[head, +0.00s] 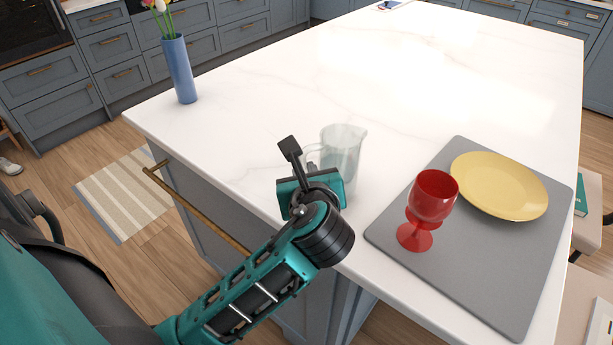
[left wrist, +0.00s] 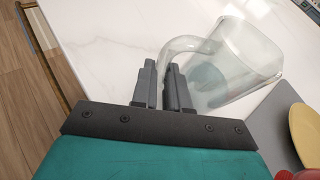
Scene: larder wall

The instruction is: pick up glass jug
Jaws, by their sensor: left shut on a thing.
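The clear glass jug (head: 343,150) is upright at the near edge of the white marble island, in the middle of the head view. In the left wrist view the jug (left wrist: 245,60) is at the upper right, with its handle curving left to my fingers. My left gripper (left wrist: 165,85) is shut on the jug's handle. In the head view my left gripper (head: 305,165) is just left of the jug and partly hides its handle and lower side. I cannot tell whether the jug's base touches the counter. My right gripper is not in view.
A red goblet (head: 432,200) and a yellow plate (head: 498,186) stand on a grey mat (head: 465,270) to the right of the jug. A blue vase (head: 179,70) with tulips stands at the far left corner. The island top (head: 350,80) behind the jug is clear.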

